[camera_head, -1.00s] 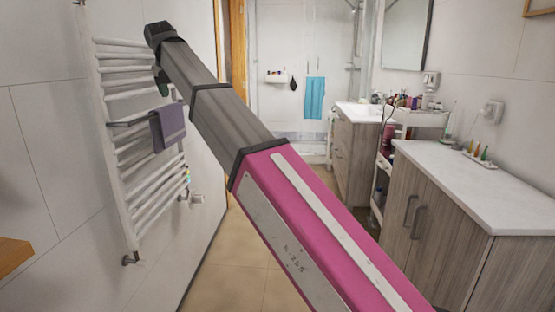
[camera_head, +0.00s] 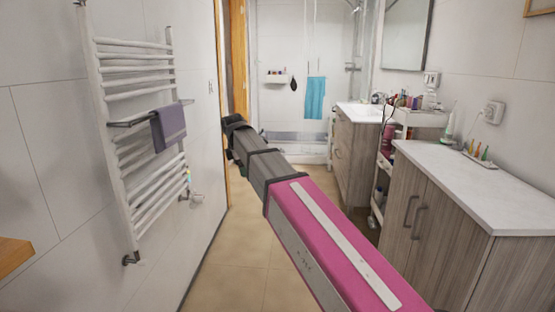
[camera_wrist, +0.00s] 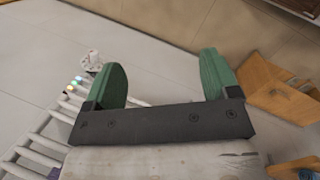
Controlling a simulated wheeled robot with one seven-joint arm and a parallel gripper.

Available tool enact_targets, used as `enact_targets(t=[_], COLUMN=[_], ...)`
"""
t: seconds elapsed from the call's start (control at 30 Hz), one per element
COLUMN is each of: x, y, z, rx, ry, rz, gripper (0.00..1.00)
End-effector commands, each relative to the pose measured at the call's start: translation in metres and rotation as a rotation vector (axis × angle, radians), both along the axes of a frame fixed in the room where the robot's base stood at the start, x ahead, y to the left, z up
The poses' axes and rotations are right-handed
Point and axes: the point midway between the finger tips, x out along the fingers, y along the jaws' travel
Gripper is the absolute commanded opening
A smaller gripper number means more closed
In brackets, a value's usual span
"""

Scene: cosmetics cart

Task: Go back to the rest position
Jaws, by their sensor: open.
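My gripper (camera_wrist: 162,82) shows in the wrist view with its two green fingers wide apart and nothing between them. In the head view my pink and grey arm reaches from the lower right toward the middle, and its dark far end is beside the doorway. The fingers cannot be made out in the head view. The white towel rack (camera_head: 140,130) stands on the left wall, left of my arm and apart from it. Its rungs also show at the lower left of the wrist view (camera_wrist: 35,135).
A purple towel (camera_head: 168,127) hangs on the rack. A cabinet with a white top (camera_head: 470,185) stands at the right, with a cosmetics cart (camera_head: 421,117) behind it. The tiled floor (camera_head: 240,260) is clear. A wooden piece (camera_wrist: 275,90) shows at the right of the wrist view.

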Motion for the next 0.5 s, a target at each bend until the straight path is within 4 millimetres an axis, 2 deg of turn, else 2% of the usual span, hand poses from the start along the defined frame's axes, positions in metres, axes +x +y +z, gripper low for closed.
enact_targets(t=[0.03, 0.1, 0.27, 0.5], x=[-0.005, -0.006, -0.016, -0.047], y=[-0.021, -0.045, -0.098, -0.175], z=[-0.024, -0.053, -0.114, -0.198], rx=[0.016, 0.043, 0.100, 0.176], ry=[0.010, 0.016, 0.029, 0.049], rz=[-0.080, -0.196, -0.464, -0.877], gripper=[0.81, 0.81, 0.81, 0.81])
